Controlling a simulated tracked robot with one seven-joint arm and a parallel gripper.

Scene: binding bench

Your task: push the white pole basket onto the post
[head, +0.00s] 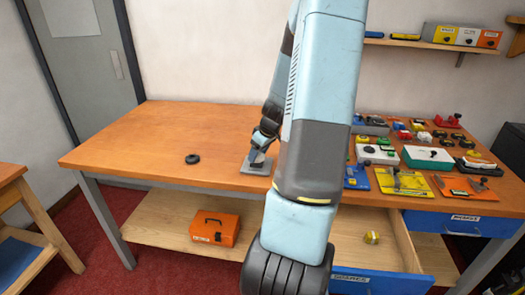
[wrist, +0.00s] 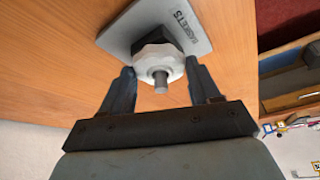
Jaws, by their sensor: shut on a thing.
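The white pole basket (wrist: 172,67) is between the two fingertips of my gripper (wrist: 162,70) in the wrist view. A grey post (wrist: 160,82) sticks out through its middle, so the basket is around the post. A black hexagonal part (wrist: 153,40) shows right by the white basket, on the plate side. The grey plate marked BASKETS (wrist: 196,40) lies beneath on the bench. In the head view my gripper (head: 261,148) is low over the plate (head: 248,168); the basket is too small and hidden to make out there.
A black round piece (head: 192,158) lies on the bench left of the plate. The orange bench top (head: 130,150) is otherwise clear on the left. Several trays and tools crowd the right side. A drawer (head: 375,270) stands open below. An orange toolbox (head: 215,228) sits on the lower shelf.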

